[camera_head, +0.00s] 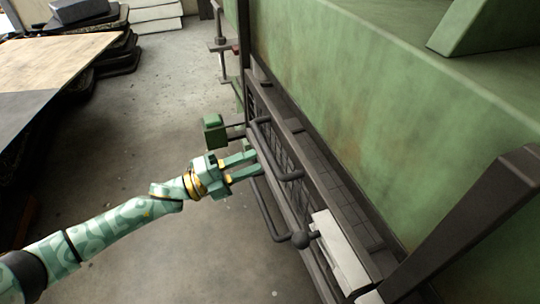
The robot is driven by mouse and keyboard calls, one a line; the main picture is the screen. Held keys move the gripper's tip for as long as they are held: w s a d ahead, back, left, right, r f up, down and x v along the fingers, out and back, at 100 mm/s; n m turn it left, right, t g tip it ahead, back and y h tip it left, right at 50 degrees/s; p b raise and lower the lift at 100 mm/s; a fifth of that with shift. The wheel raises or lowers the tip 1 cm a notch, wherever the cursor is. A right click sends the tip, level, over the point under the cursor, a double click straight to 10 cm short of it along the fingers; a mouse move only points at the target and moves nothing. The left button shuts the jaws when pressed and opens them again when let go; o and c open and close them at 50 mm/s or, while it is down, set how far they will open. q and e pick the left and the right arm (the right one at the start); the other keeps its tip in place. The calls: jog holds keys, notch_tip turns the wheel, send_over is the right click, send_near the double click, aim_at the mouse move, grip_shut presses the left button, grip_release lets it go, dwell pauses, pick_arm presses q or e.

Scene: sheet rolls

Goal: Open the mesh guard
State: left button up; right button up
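The dark mesh guard (282,155) runs along the front of the green machine, with bars showing on its near side. A dark tubular handle (268,152) stands out from it. My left gripper (260,162) reaches in from the left with its two green fingers apart. Its fingertips are at the handle in the picture; I cannot tell whether they touch it or lie around it. Nothing shows held between them. My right gripper is not in view.
A green block (214,132) juts out beyond my gripper. A wooden-topped table (50,65) is at the upper left. Concrete floor (150,120) lies clear between.

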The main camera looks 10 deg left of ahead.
aim_at(269, 152)
pick_arm(q)
jog(key=b+x, duration=0.1)
jog(key=x, duration=0.4)
jog(key=shift+w+d, duration=0.2)
jog(key=shift+d, duration=0.05)
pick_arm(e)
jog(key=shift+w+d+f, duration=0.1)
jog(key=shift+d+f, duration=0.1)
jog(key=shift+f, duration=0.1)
